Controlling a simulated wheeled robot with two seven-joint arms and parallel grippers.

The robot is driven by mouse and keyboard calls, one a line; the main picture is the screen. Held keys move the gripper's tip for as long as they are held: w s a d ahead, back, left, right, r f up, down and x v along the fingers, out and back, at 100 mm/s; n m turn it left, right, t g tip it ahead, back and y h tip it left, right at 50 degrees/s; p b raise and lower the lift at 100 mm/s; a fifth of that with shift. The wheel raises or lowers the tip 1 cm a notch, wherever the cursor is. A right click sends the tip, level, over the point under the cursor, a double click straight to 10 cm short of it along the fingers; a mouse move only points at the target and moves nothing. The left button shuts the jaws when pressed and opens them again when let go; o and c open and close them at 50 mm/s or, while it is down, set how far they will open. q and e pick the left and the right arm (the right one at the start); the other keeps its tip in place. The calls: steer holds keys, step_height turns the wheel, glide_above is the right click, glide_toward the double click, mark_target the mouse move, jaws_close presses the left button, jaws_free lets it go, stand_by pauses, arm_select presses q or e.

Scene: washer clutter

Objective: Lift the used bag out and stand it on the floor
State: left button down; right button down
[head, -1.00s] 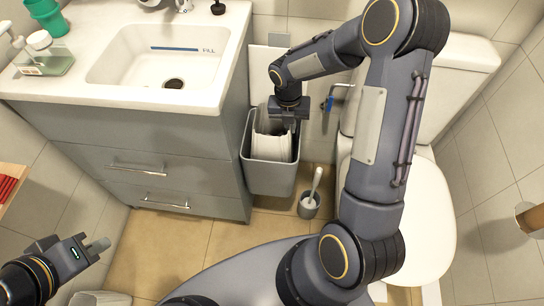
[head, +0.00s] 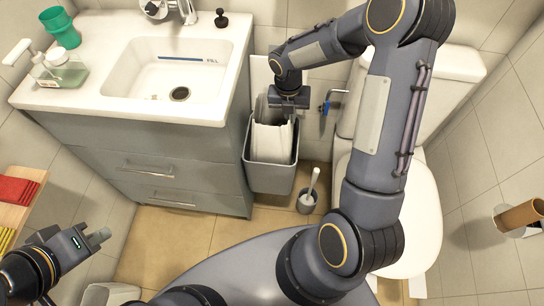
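The used bag (head: 270,142) is a pale, pleated sack inside the grey bin (head: 270,178), which hangs beside the vanity. Its upper part stands above the bin's rim, and its lower part is hidden inside. My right gripper (head: 288,103) is over the bin, at the bag's top. It appears shut on the bag, though its fingertips are partly hidden. My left gripper (head: 100,238) is at the lower left, away from the bag and seen side-on. I cannot tell whether it is open.
A toilet brush in its holder (head: 307,200) stands on the floor right of the bin. The toilet (head: 405,215) is further right, behind my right arm. A pale container (head: 110,293) is at the bottom left. Tiled floor (head: 180,232) is clear before the vanity (head: 170,180).

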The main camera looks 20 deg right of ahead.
steer(key=shift+r+p, duration=5.05)
steer(key=shift+r, duration=0.7)
steer(key=shift+s+f, duration=0.1)
